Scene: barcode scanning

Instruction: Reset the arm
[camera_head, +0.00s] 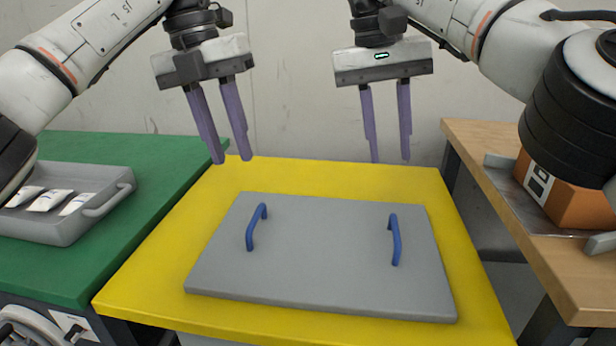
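My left gripper (232,157) hangs pointing down at the upper left, above the far edge of the yellow table (150,270). Its two purple fingers are apart with nothing between them. My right gripper (390,160) hangs pointing down to the right of it, also above the far part of the yellow table. Its purple fingers are apart and empty. Both arms are raised and bent in from the sides. A grey board (325,255) with two blue handles lies flat on the yellow table, apart from both grippers.
A green table (150,160) at left holds a grey tray (110,195) with several white packets. A wooden table (480,135) at right bears an orange-brown box (580,205) with a label, partly hidden by my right arm. A plain wall stands behind.

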